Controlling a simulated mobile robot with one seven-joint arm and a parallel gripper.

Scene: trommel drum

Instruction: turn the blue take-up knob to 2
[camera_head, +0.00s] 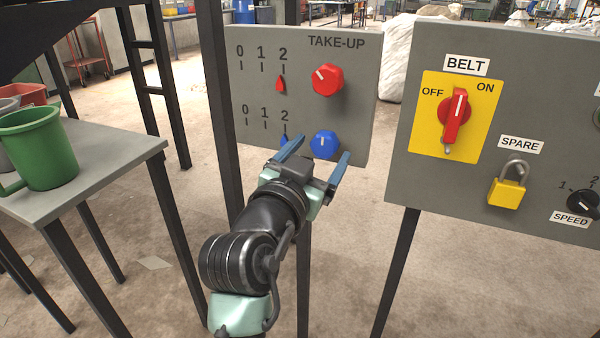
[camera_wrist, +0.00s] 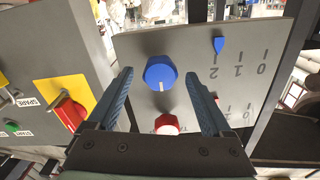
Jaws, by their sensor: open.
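The blue take-up knob (camera_head: 324,144) is on the lower right of the grey TAKE-UP panel (camera_head: 350,110), its white line near upright in the head view. My gripper (camera_head: 325,149) is open in front of it. In the wrist view the blue knob (camera_wrist: 160,73) lies between the spread fingers (camera_wrist: 158,77), with visible gaps on both sides. Whether the fingertips reach around it in depth is unclear.
The red take-up knob (camera_head: 327,80) sits above the blue one, with its red pointer (camera_head: 280,84) under the upper 2. The BELT panel (camera_head: 400,150) with a red switch and padlock (camera_head: 507,193) stands right. A table (camera_head: 110,165) with a green bucket (camera_head: 38,148) is left.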

